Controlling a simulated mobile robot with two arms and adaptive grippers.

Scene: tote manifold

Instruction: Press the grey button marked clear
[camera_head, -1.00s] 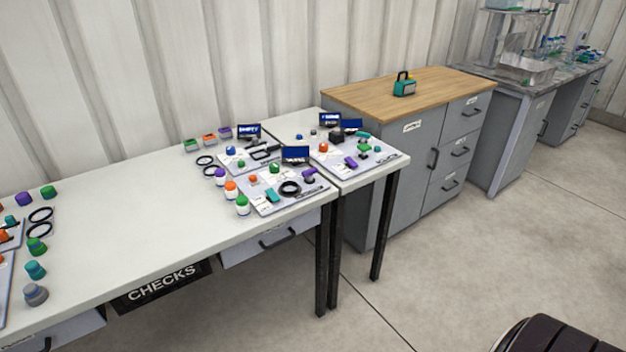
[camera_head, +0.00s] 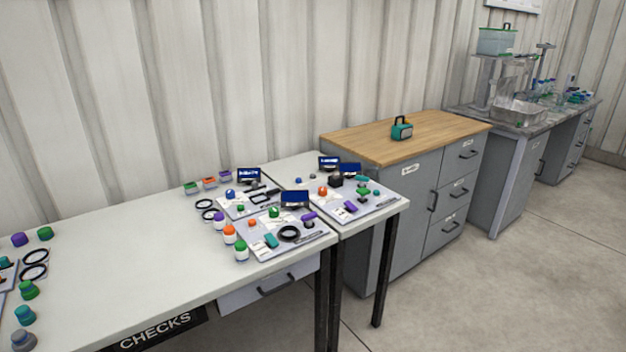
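I cannot make out a grey button marked clear; the labels on the panels are too small to read. Several light panels with coloured knobs and small dark blue screens stand on the white tables. One panel (camera_head: 262,246) is at the right end of the long white table, with a screen (camera_head: 295,198) at its back. Another panel (camera_head: 374,205) lies on the adjoining table to the right. A grey knob (camera_head: 22,341) stands at the lower left edge of the long table. Neither of my grippers is in view.
The long white table (camera_head: 130,250) has a wide bare middle and a CHECKS sign (camera_head: 155,331) below its front. A grey cabinet (camera_head: 400,240) with a wooden top carries a teal box (camera_head: 402,130). Open floor (camera_head: 500,290) lies at the right.

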